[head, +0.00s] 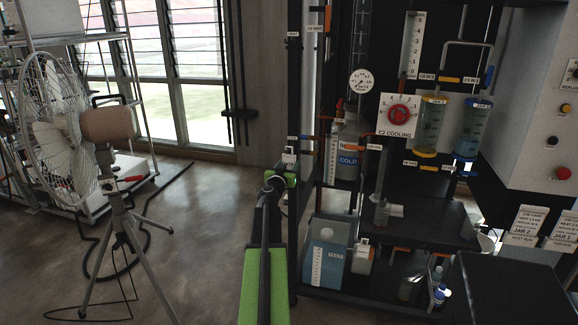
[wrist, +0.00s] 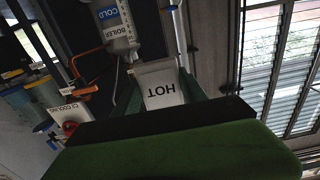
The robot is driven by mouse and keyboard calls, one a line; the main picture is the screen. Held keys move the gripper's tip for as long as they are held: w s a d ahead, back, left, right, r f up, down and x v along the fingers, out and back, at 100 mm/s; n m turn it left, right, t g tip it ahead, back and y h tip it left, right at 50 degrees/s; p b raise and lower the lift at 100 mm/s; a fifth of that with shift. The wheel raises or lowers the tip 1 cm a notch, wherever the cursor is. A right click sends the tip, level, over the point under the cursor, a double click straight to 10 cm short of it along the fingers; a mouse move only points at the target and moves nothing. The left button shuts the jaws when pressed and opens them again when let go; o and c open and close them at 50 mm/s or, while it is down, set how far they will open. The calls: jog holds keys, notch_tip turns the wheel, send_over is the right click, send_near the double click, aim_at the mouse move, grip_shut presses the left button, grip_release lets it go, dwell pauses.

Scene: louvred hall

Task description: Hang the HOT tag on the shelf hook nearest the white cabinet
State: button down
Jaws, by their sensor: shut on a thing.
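The HOT tag (wrist: 163,88) is a white plate with black lettering, upside down in the wrist view. It sits between the green fingers of my gripper (wrist: 158,97), which is shut on it. In the head view my gripper (head: 284,179) is beside the dark upright of the shelf rack, with a small white piece, likely the tag (head: 289,158), at its tip. The white cabinet (head: 535,85) stands at the right of the head view, well apart from my gripper. I cannot make out which shelf hook is nearest the cabinet.
The black rack holds a COLD vessel (head: 348,158), a C2 COOLING dial (head: 398,114), and yellow-capped (head: 430,125) and blue-capped (head: 471,130) jars. JAR 2 (head: 525,226) and JAR 1 (head: 566,232) cards are at right. A fan (head: 50,125) and tripod (head: 118,225) stand left.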

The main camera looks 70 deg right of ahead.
jog(key=shift+r, duration=0.15)
jog(key=shift+r+p, duration=0.7)
jog(key=shift+p, duration=0.1)
jog(key=shift+a, duration=0.1)
jog(key=a, duration=1.1)
jog(key=shift+s, duration=0.3)
jog(key=shift+a, duration=0.1)
